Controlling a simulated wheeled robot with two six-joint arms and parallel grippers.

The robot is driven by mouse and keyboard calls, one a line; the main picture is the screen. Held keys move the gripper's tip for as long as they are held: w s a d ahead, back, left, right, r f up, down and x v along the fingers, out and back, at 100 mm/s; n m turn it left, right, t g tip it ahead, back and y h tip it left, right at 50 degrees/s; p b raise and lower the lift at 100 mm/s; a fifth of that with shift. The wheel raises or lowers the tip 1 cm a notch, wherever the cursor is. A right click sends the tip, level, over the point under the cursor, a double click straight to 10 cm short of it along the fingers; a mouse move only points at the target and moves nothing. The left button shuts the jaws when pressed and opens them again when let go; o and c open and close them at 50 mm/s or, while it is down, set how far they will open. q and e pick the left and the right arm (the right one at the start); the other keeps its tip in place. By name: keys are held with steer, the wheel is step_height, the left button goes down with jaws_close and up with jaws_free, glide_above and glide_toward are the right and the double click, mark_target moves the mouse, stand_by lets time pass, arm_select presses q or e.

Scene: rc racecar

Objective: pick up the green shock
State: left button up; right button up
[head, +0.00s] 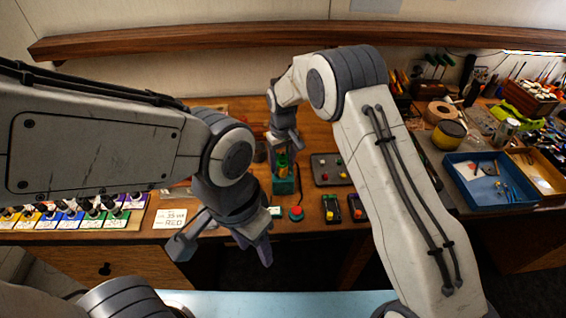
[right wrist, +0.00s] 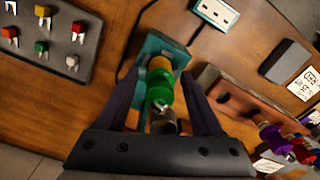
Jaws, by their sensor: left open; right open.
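The green shock (right wrist: 160,92) stands in a teal holder (right wrist: 168,48) on the wooden bench, with an orange-yellow part at its holder end. In the head view the shock is small and partly hidden under my right gripper (head: 283,152), above the teal holder (head: 284,185). My right gripper (right wrist: 160,78) is open, with one finger on each side of the shock. I cannot tell whether the fingers touch it. My left gripper (head: 222,247) is open and empty, in front of the bench edge.
A dark tray (head: 330,170) with coloured pieces lies right of the holder. A red button (head: 296,213) and small boxes (head: 331,208) sit near the front edge. Several coloured shocks stand on a rack (head: 70,220) at left. A blue bin (head: 490,180) is at right.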

steer(key=shift+f, duration=0.55)
jaws_close()
step_height(320, 180, up, 10)
steer(key=b, duration=0.3)
steer(key=shift+r+p, duration=0.4)
steer(key=shift+r, duration=0.3)
step_height(320, 180, up, 6)
steer(key=p, duration=0.5)
steer(key=shift+r+p, duration=0.25)
steer(key=shift+p, duration=0.15)
steer(key=shift+d, duration=0.1)
